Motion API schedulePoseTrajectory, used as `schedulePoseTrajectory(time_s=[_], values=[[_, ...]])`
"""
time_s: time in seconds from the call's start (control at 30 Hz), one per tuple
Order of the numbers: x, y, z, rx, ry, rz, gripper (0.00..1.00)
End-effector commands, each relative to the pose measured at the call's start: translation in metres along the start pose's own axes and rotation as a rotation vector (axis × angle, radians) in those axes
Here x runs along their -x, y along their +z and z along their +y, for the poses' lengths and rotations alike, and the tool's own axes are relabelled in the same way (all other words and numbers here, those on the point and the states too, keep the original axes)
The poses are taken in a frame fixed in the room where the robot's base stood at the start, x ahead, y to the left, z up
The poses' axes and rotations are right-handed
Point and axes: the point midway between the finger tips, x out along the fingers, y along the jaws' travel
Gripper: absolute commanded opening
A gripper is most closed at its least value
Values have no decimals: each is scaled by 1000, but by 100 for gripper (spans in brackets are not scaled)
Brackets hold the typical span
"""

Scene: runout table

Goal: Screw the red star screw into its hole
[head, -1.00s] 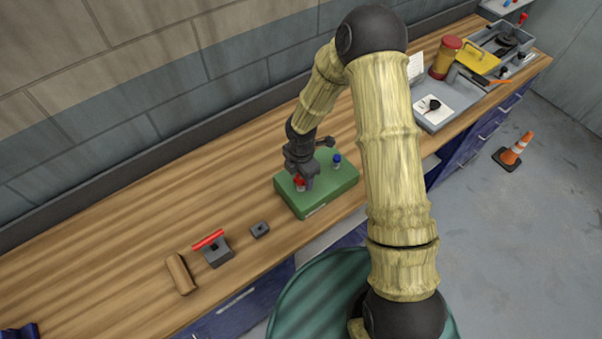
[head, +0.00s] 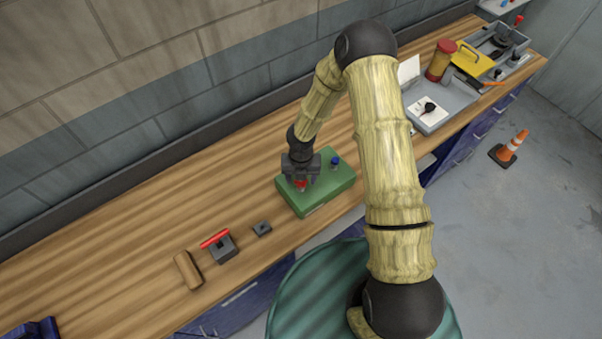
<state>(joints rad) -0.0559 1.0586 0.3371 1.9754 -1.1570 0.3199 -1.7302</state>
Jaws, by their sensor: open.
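The red star screw (head: 301,184) stands on the green block (head: 318,199), near its left side. Its red head shows just below my gripper. My gripper (head: 301,179) points down over the red screw, its fingers open on either side of the head. How deep the screw sits in its hole is hidden. A blue-headed screw (head: 335,162) stands at the back right of the same block.
To the left lie a small dark block (head: 262,228), a dark holder (head: 222,250) with a red bar (head: 215,239), and a tan piece (head: 187,270). A grey tray (head: 445,105) and a red-yellow canister (head: 441,60) stand at the right. The bench's back left is clear.

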Motion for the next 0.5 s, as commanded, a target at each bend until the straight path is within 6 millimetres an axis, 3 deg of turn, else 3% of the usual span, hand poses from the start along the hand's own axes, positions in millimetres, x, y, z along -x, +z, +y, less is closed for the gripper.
schedulePoseTrajectory(time_s=[0.03, 0.23, 0.5], values=[[7, -1, 0, 70, 0, 3, 58], [2, 0, 0, 331, 1, 1, 58], [0, 0, 0, 375, 0, 0, 58]])
